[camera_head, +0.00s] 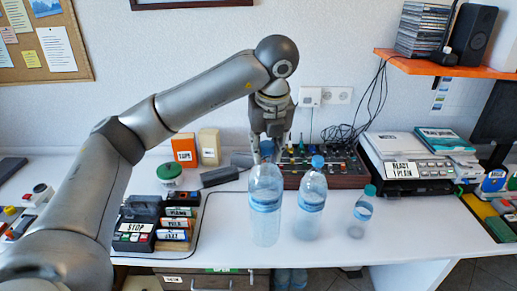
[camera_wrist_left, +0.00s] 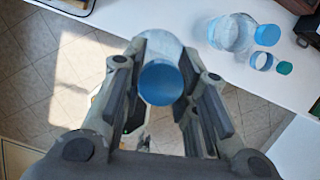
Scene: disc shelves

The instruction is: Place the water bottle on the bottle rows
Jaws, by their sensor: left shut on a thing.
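A tall clear water bottle (camera_head: 265,218) with a blue label and blue cap is upright at the left of the bottle row. My left gripper (camera_head: 269,142) comes down from above and is shut on its top, hiding most of the cap. In the left wrist view the blue cap (camera_wrist_left: 162,83) shows between the two fingers (camera_wrist_left: 160,105). I cannot tell whether the bottle's base touches the table. A second blue-capped bottle (camera_head: 311,208) stands just to its right, apart from it. A small bottle (camera_head: 361,216) with a teal cap stands further right. My right gripper is not in view.
The white table (camera_head: 420,230) has free room right of the small bottle. A mixer (camera_head: 340,170) stands behind the bottles. A black device with a STOP label (camera_head: 135,235) and labelled boxes (camera_head: 178,228) stand to the left. An orange shelf (camera_head: 440,68) hangs at upper right.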

